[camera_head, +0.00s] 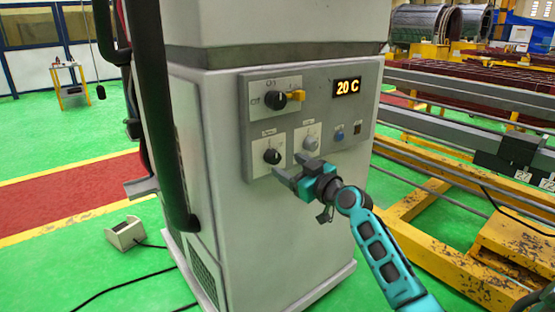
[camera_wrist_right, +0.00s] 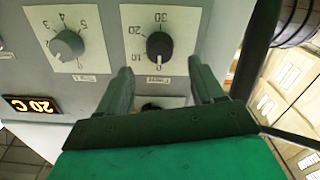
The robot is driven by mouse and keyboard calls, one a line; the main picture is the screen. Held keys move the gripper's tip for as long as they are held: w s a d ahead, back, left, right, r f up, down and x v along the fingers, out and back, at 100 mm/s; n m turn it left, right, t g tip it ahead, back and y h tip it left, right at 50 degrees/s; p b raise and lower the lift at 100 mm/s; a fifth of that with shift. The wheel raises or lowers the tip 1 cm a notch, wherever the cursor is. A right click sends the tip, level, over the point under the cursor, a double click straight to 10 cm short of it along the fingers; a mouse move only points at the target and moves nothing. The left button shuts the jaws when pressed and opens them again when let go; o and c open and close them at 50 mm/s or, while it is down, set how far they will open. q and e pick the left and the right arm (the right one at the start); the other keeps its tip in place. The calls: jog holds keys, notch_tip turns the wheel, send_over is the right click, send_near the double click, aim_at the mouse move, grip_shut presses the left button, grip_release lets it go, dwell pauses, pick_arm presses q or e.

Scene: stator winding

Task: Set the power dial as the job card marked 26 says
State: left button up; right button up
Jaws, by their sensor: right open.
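The control panel (camera_head: 347,114) on the white cabinet carries two small dials side by side. One is a black knob (camera_head: 272,157) on a white plate; in the wrist view this black dial (camera_wrist_right: 160,46) has a scale with 0, 10, 20 and 30. The other is a grey knob (camera_head: 310,143); in the wrist view the grey dial (camera_wrist_right: 67,46) has 3 to 6 readable. The small labels are too blurred to read surely. My right gripper (camera_head: 298,172) is open and empty, just in front of the black knob, fingers either side of it in the wrist view (camera_wrist_right: 160,70).
A larger rotary switch (camera_head: 277,100) with a yellow handle sits above the dials. An orange display (camera_head: 347,87) reads 20 C. A blue button (camera_head: 339,134) is at the right. Yellow frames (camera_head: 455,205) stand right of the cabinet. No card marked 26 is readable.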

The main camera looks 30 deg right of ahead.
aim_at(276, 159)
jog(key=w, duration=0.6)
jog(key=shift+a, duration=0.25)
jog(key=shift+c, duration=0.4)
jog(key=c, duration=1)
